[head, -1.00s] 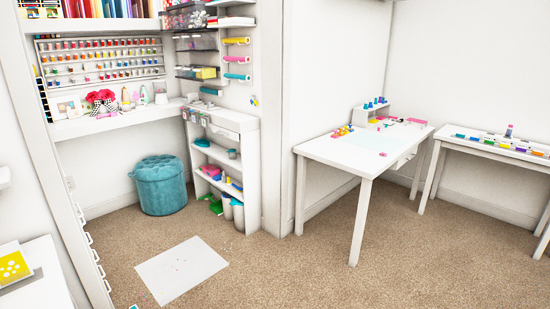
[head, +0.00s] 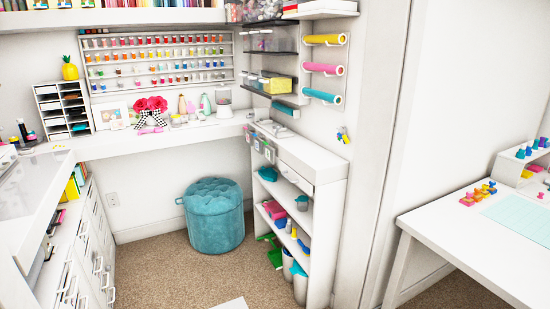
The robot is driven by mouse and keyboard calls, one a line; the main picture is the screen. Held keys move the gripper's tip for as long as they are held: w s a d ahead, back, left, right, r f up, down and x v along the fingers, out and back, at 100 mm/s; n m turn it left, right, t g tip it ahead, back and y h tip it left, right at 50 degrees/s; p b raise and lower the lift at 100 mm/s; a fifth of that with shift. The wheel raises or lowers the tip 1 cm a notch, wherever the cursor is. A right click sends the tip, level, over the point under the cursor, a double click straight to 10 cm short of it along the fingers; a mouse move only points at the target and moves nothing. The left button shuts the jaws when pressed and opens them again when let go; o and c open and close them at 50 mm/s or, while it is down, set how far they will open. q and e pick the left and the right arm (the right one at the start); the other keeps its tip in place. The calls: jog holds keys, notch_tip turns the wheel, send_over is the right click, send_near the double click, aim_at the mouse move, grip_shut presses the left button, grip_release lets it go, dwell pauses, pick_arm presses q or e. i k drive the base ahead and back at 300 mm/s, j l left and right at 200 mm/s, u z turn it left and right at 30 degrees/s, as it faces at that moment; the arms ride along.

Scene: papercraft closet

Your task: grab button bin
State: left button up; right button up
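I cannot tell for sure which container is the button bin. Clear bins with mixed small contents (head: 262,11) sit on the top wall shelf at the upper right of the nook. Dark-edged shelf trays (head: 268,50) with small items are below them. Small clear cups with coloured contents (head: 257,146) hang on the side of the white shelf unit (head: 318,172). Their contents are too small to make out. Neither of my grippers is in view.
A teal tufted stool (head: 214,215) stands on the carpet under the desk (head: 180,136). White drawers (head: 95,250) line the left side. A white table (head: 480,245) stands at the right. Carpet (head: 165,275) is open in the middle.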

aim_at(273, 84)
jog(key=i+l+u, duration=0.1)
jog(key=i+u, duration=0.3)
jog(key=i, duration=1.95)
